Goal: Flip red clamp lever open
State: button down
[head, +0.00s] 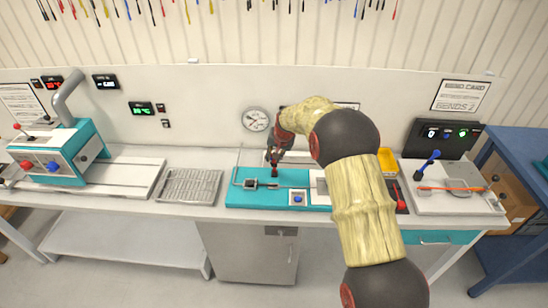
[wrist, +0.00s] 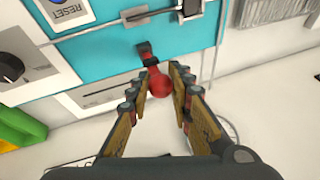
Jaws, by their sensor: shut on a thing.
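The red clamp lever (head: 274,171) is on the teal fixture board (head: 239,201) in the middle of the bench. My gripper (head: 273,157) reaches down to the lever from above. In the wrist view my gripper (wrist: 161,72) is shut on the knob, one finger on each side. The lever's lower end is small in the head view, so its exact angle is hard to tell.
A metal rod with a dark block (head: 250,184) runs along the board near the lever. A blue button (head: 297,199) sits at the board's front. A grey rack (head: 190,185) lies to the left.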

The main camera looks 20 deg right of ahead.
jog(key=shift+w+d+r, duration=0.1)
jog(key=shift+w+r, duration=0.2)
jog(key=shift+w, duration=0.2)
jog(key=shift+w+r, duration=0.1)
jog(key=c, duration=2)
grip_release()
jog(key=o, duration=0.4)
jog(key=shift+f, duration=0.25)
jog(key=shift+r, duration=0.1)
jog(key=v, duration=1.1)
jog(key=shift+s+d+r, duration=0.1)
jog(key=shift+s+r, duration=0.15)
jog(key=shift+r, duration=0.05)
